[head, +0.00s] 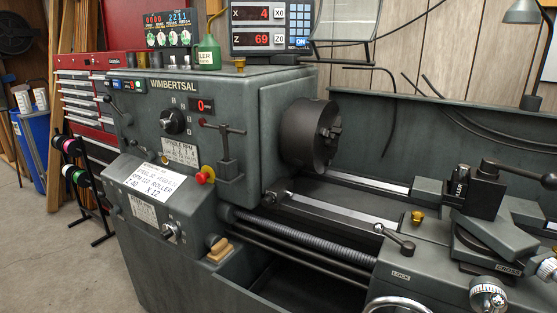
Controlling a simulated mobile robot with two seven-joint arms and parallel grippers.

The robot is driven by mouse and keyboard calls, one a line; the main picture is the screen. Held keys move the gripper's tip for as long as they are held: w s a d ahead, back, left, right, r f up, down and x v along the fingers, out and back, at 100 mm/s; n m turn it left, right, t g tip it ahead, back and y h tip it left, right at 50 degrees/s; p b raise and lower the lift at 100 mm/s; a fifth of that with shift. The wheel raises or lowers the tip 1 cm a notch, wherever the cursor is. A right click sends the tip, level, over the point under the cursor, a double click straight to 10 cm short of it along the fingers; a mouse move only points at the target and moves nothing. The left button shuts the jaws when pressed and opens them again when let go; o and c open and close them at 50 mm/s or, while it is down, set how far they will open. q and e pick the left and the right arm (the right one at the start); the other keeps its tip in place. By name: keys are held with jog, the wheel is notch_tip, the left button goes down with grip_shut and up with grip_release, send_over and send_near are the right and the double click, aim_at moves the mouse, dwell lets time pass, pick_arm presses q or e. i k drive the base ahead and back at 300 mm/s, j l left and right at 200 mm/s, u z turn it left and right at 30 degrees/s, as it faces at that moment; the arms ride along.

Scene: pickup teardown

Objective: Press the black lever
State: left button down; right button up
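A dark grey lathe (262,110) fills the middle of the head view. Several levers show on it, and I cannot tell which one the task means. A small lever with a black knob (107,98) sits at the upper left of the headstock. A dark T-shaped handle (225,150) stands upright on the headstock front. A dark lever with a round black knob (521,173) sticks out to the right from the tool post. A short grey lever (395,238) is on the carriage near the LOCK label. Neither of my grippers is in view.
A black chuck (310,134) projects from the headstock over the bed. A red emergency button (206,175) and a black dial (173,121) are on the front panel. A red tool cabinet (88,90) stands behind left.

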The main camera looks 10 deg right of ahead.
aim_at(490, 165)
jog(key=z, duration=1.6)
jog(key=l+u, duration=0.2)
jog(key=i+l, duration=0.05)
jog(key=l, duration=0.05)
